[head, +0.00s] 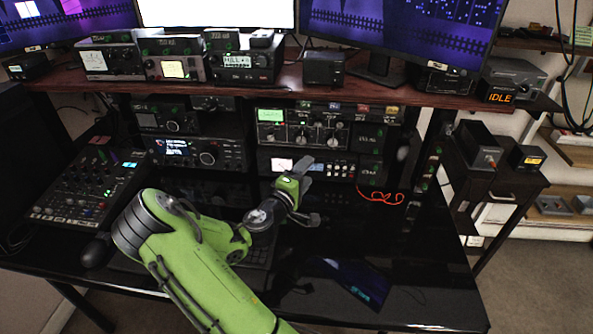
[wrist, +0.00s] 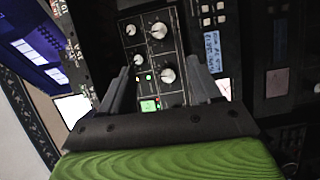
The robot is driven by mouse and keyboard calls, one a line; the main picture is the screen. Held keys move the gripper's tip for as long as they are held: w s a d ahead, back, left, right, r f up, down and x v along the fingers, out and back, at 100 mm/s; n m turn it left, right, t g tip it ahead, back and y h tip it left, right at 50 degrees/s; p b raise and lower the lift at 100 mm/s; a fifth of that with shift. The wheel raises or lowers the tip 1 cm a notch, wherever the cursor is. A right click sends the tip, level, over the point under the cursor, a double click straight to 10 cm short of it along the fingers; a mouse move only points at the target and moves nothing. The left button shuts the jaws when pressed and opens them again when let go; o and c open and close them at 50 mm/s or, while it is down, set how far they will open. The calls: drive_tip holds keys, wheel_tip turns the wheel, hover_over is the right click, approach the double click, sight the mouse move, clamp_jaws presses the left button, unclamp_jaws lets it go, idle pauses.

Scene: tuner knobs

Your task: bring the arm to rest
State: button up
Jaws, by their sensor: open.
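My gripper (head: 314,190) is at the end of my green arm, above the glossy black desk and in front of the radio rack. In the wrist view my gripper (wrist: 160,62) has its two dark fingers spread apart, with nothing held between them. Beyond the fingers is the tuner panel (wrist: 150,47) with several round knobs, two green lights and a small green screen. In the head view the tuner (head: 300,128) sits on the upper rack level with its knobs in plain sight. The fingers look apart from the knobs.
A lower unit with a lit meter (head: 283,164) is right behind my gripper. A mixer (head: 85,185) stands at the left. A red cable (head: 381,198) lies at the right of the rack. The desk's right part (head: 425,265) is mostly clear. A shelf (head: 400,98) overhangs the rack.

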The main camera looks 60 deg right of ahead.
idle(0.3)
drive_tip(key=a+r+m+t+y+p, duration=0.1)
drive_tip(key=a+r+m+y+p, duration=0.2)
drive_tip(key=a, duration=0.4)
drive_tip(key=a+r+m+y+p, duration=0.1)
drive_tip(key=a+r+y+p, duration=0.1)
drive_tip(key=a+y, duration=0.4)
drive_tip(key=a+r+m+t+y+p, duration=0.1)
drive_tip(key=a+r+m+y+p, duration=0.15)
drive_tip(key=a, duration=0.55)
drive_tip(key=s+a+r+n+y+p, duration=0.1)
drive_tip(key=s+a+r+n+y, duration=0.1)
drive_tip(key=a, duration=0.4)
drive_tip(key=s+a+r+n+t+y+p, duration=0.1)
drive_tip(key=s+a+r+n+y, duration=0.1)
drive_tip(key=s+a+r, duration=0.2)
drive_tip(key=s+a+r+n+t+y+p, duration=0.1)
drive_tip(key=s+a+r+n+y, duration=0.1)
drive_tip(key=s+a+r, duration=0.2)
drive_tip(key=a+r, duration=0.2)
drive_tip(key=a, duration=0.2)
drive_tip(key=shift+a+p, duration=0.3)
drive_tip(key=shift+p, duration=0.05)
